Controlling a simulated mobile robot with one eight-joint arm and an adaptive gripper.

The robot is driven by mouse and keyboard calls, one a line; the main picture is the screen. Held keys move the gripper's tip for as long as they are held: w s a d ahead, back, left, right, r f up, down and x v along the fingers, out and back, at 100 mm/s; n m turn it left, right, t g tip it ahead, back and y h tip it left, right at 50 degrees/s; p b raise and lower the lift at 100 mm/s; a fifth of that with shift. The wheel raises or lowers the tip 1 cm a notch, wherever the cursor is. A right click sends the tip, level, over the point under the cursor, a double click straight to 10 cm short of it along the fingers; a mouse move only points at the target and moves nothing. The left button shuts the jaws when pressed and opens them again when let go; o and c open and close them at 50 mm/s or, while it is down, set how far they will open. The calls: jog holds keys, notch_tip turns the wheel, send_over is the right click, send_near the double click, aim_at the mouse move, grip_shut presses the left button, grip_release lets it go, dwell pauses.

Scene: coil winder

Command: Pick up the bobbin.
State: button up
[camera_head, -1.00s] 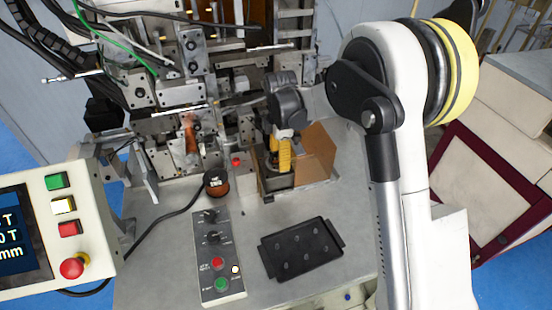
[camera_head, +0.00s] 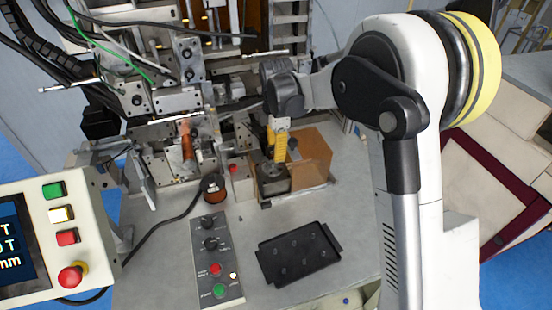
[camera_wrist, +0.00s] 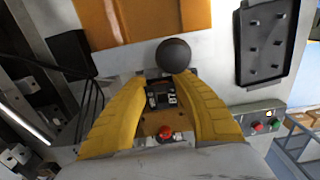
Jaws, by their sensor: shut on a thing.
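My gripper (camera_head: 279,152) has yellow fingers and points down over a dark square holder (camera_head: 273,180) beside an orange-brown panel. In the wrist view my gripper (camera_wrist: 166,81) is closed in with a dark, round-ended thing (camera_wrist: 173,53) at its fingertips. This seems to be the bobbin, though only its smooth dark end shows and its body is hidden. In the head view the fingers hide what they hold. I cannot tell whether it is clear of the holder.
The winding machine (camera_head: 185,100) fills the back left. The orange-brown panel (camera_head: 309,155) stands right of the holder. A black tray (camera_head: 300,252) lies on open bench at the front. A button box (camera_head: 213,258) stands left of the tray. A screen panel (camera_head: 60,235) is at far left.

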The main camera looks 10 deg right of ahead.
notch_tip(320, 180, up, 13)
jog(key=p, duration=0.1)
jog(key=shift+p, duration=0.35)
